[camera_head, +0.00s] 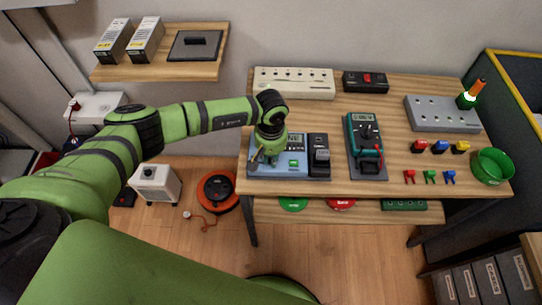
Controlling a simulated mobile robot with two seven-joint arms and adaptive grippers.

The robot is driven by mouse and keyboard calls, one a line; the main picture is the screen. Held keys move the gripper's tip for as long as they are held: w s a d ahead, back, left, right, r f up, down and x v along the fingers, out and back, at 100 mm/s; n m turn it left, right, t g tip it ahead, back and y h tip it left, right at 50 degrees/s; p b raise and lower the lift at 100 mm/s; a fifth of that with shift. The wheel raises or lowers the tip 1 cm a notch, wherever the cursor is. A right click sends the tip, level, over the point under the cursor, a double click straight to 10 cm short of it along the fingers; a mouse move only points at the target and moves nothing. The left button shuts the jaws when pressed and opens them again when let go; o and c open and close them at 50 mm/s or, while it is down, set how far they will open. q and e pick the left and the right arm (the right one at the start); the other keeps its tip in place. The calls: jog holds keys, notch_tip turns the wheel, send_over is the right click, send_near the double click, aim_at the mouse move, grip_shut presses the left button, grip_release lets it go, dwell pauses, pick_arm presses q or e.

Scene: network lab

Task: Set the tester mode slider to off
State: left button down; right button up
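The tester (290,170) is a light blue box with a black panel on its right side. It lies near the front left edge of the wooden table. A grey block (321,156), which looks like the slider, sits on the black panel. A green light or button (293,163) shows on the blue face, above which part of a label ending in "NE" is readable. My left gripper (264,158) points down over the left part of the tester and hides some of its face. Its fingers are too small to tell open from shut, or whether they touch. My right gripper is out of view.
A teal multimeter (365,158) on a dark base lies right of the tester. A cream power strip (294,84) and a black switch box (365,82) stand behind. Coloured plugs, a green bowl (491,167) and a grey panel (442,116) are at the right.

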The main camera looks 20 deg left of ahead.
aim_at(252, 156)
pick_arm(q)
jog(key=shift+s+a+f, duration=0.1)
jog(key=shift+a, duration=0.35)
jog(key=a+b, duration=0.1)
jog(key=a, duration=0.1)
jog(key=s+a, duration=0.1)
jog(key=a, duration=0.1)
jog(key=shift+s+a+b, duration=0.1)
jog(key=shift+a+b, duration=0.1)
jog(key=shift+b, duration=0.2)
jog(key=c, duration=1.4)
grip_release()
jog(key=shift+o, duration=0.7)
jog(key=shift+s+a, duration=0.1)
jog(key=shift+a, duration=0.05)
jog(key=shift+r, duration=0.3)
notch_tip(252, 156, up, 12)
jog(key=shift+f, duration=0.15)
